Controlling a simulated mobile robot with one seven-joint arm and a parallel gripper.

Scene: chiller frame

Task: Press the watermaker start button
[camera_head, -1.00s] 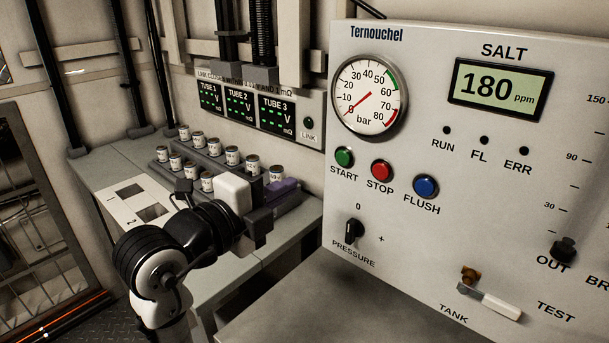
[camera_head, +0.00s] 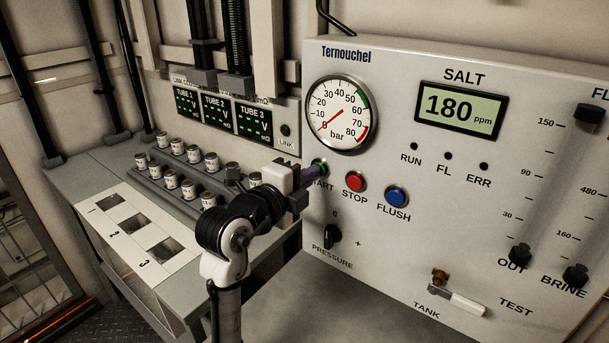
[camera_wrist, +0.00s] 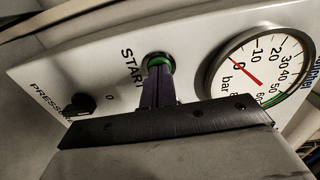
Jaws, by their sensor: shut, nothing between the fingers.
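The watermaker panel (camera_head: 405,240) is a pale upright plate labelled Ternouchel. Its green START button (camera_head: 321,165) sits below the pressure gauge and is partly hidden by my gripper in the head view. My gripper (camera_head: 312,172) is shut and empty, with its purple fingers pointing at the button. In the wrist view, the tips of my gripper (camera_wrist: 160,72) are at the green START button (camera_wrist: 160,59), overlapping its lower edge. I cannot tell whether they touch it or whether the button is pushed in. The gauge needle points near 0, and the RUN lamp (camera_head: 414,146) is dark.
The red STOP button (camera_head: 356,182) and blue FLUSH button (camera_head: 397,196) lie just right of START. The black pressure knob (camera_head: 332,234) is below. A rack (camera_head: 178,187) of several small jars stands left of my arm, by a white numbered plate (camera_head: 130,212).

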